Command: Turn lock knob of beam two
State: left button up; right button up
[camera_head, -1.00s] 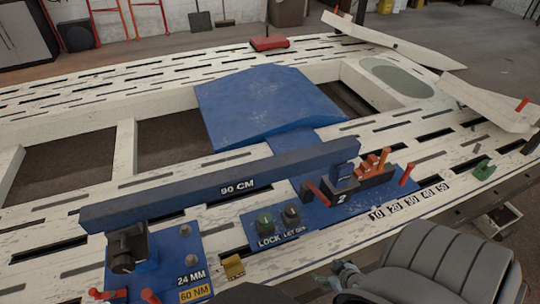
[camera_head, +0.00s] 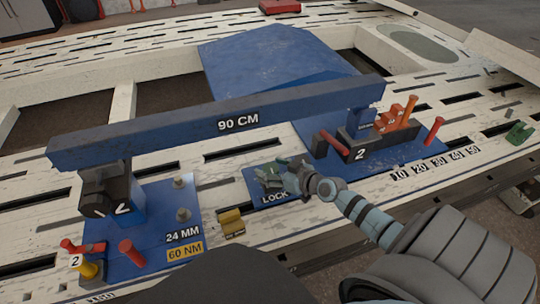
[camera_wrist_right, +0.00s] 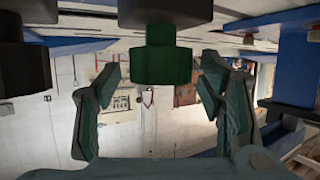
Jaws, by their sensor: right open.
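The green lock knob (camera_wrist_right: 166,55) shows in the right wrist view, its lower end between the open finger tips, with gaps on both sides. In the head view, my right gripper (camera_head: 278,174) is over the blue plate marked LOCK (camera_head: 257,198) and covers most of the knob. A black knob (camera_wrist_right: 22,66) stands beside it in the wrist view; the gripper hides it in the head view. My left gripper is out of view.
Red levers (camera_head: 332,142) and orange handles (camera_head: 400,115) stand close to the right of my gripper. A yellow block (camera_head: 232,223) sits at the plate's left. A green clip (camera_head: 519,133) lies at far right. The slotted white bench has bare space in front of the beam.

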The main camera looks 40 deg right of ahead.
jog(key=shift+w+a+f, duration=0.1)
jog(key=shift+w+f, duration=0.05)
jog(key=shift+w, duration=0.25)
jog(key=c, duration=1.2)
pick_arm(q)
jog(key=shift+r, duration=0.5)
